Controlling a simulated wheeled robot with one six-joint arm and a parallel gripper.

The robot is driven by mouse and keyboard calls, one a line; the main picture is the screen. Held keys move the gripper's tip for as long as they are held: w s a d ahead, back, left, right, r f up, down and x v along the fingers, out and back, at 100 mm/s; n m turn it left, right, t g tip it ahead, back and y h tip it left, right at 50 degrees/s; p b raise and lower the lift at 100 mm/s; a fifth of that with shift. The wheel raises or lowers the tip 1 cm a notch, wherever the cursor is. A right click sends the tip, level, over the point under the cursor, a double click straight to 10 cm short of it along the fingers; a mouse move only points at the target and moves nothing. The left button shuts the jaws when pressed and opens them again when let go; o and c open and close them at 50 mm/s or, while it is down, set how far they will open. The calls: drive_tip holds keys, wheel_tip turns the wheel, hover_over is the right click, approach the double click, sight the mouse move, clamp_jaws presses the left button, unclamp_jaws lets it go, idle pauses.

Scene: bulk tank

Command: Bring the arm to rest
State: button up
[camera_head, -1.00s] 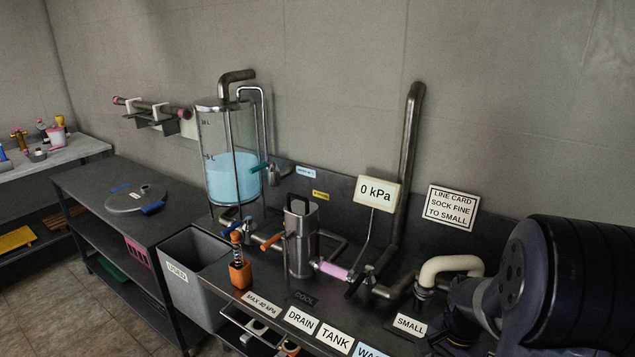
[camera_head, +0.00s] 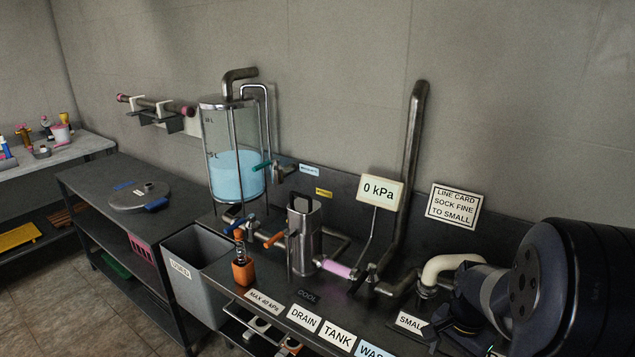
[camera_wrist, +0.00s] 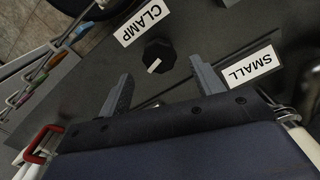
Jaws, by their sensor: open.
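My gripper (camera_wrist: 162,88) is open and empty in the wrist view, its two grey fingers apart above the dark bench top. A black knob (camera_wrist: 159,54) with a white mark shows just beyond the fingers, between the CLAMP label (camera_wrist: 141,23) and the SMALL label (camera_wrist: 250,65). No contact between fingers and knob is visible. In the head view, my arm fills the lower right corner, by the SMALL label (camera_head: 410,322), and the fingertips are hard to make out there.
A cream hose (camera_head: 450,264) curves up close beside my arm. The pressure sign (camera_head: 379,193) reads 0 kPa. A clear tank (camera_head: 233,160) of blue liquid, a steel canister (camera_head: 304,235) and an orange-handled tool (camera_head: 242,270) stand left. A grey bin (camera_head: 197,275) adjoins the bench.

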wheel_tip(320, 180, up, 7)
wheel_tip(320, 180, down, 11)
drive_tip(key=shift+r, duration=0.1)
drive_tip(key=shift+f, duration=0.25)
drive_tip(key=n, duration=0.3)
drive_tip(key=shift+r+n, duration=0.1)
drive_tip(key=shift+n, duration=0.3)
drive_tip(key=n, duration=0.3)
drive_tip(key=shift+a+n, duration=0.1)
drive_tip(key=shift+n, duration=0.3)
drive_tip(key=n, duration=0.7)
wheel_tip(320, 180, up, 8)
drive_tip(key=shift+f+p, duration=0.1)
drive_tip(key=shift+p, duration=0.25)
